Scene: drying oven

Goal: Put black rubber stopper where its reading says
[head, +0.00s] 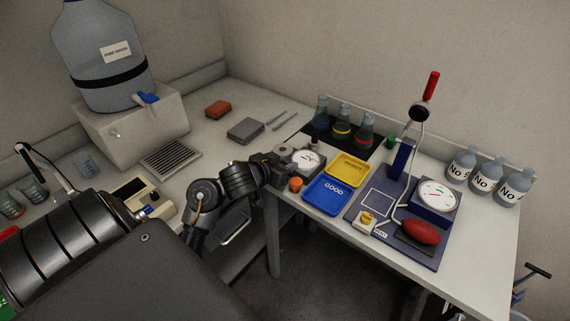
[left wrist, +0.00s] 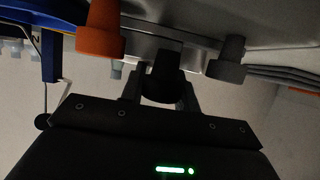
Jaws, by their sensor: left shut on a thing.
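My left gripper (head: 286,155) is at the left end of the white table, beside a small white dial (head: 308,160). In the left wrist view it is shut on the black rubber stopper (left wrist: 162,74); in the head view the gripper hides this stopper. An orange stopper (head: 296,184) stands just in front of the dial, and a grey stopper (head: 314,144) stands behind it. A blue tray marked GOOD (head: 318,201) and a yellow tray (head: 362,163) with an unclear label lie to the right, both empty. The dial's reading is too small to tell. My right gripper is out of view.
A blue stand (head: 403,158) with a larger gauge (head: 438,196) and a red bulb (head: 420,232) is right of the trays. Flasks (head: 365,132) stand on a black mat behind. Several labelled bottles (head: 487,176) line the back right.

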